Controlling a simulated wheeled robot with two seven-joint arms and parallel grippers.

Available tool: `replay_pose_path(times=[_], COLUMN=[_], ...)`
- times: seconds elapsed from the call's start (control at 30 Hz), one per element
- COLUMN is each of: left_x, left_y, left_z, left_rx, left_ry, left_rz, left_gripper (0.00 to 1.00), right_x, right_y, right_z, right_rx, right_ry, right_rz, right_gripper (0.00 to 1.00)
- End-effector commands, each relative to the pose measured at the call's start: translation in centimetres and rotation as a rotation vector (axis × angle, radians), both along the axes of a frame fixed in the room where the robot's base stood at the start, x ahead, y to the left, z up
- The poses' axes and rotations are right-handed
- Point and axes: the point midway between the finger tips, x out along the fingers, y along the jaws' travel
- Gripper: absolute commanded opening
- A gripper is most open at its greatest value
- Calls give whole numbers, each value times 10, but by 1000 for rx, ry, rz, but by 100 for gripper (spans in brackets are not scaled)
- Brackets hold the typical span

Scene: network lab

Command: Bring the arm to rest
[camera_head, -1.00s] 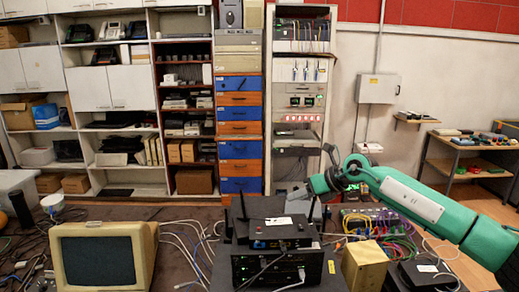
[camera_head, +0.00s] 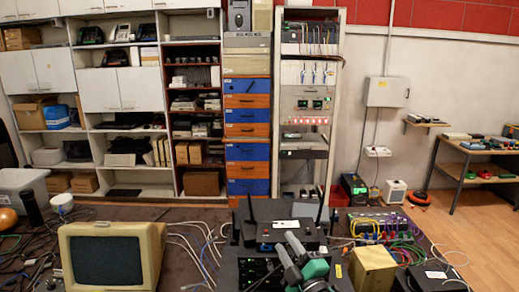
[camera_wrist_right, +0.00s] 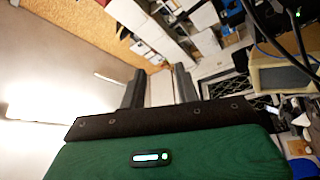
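My right gripper (camera_head: 284,241) shows at the bottom middle of the head view, with its teal-green wrist below it. It is in front of the black network devices and covers part of the lower one (camera_head: 252,270). The green wrist housing (camera_wrist_right: 165,158) fills the bottom of that view. My left gripper is in neither current view.
A black router (camera_head: 283,228) with antennas stands on the stack. A beige monitor (camera_head: 108,257) is on the left, a yellowish box (camera_head: 373,267) on the right. Cables lie across the table. Shelves (camera_head: 140,190) and a rack (camera_head: 308,110) stand behind; open floor (camera_head: 485,235) shows at right.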

Motion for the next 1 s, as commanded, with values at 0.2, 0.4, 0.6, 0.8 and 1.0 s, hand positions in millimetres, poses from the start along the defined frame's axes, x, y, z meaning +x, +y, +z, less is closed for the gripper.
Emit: replay_pose_path(times=[0.2, 0.4, 0.6, 0.8, 1.0], left_x=[0, 0, 0, 0, 0], left_y=[0, 0, 0, 0, 0], left_z=[0, 0, 0, 0, 0], left_rx=[0, 0, 0, 0, 0], left_ry=[0, 0, 0, 0, 0], left_rz=[0, 0, 0, 0, 0], left_gripper=[36, 36, 36, 36, 36], right_x=[-39, -100, -186, -264, -324], right_y=[-54, -98, -131, -149, -157], right_z=[-71, -142, -205, -238, -251], right_rx=[242, 409, 528, 588, 617], right_ry=[354, 697, 1046, 1310, 1496], right_rz=[-210, -396, -567, -688, -767], right_gripper=[32, 32, 32, 32, 32])
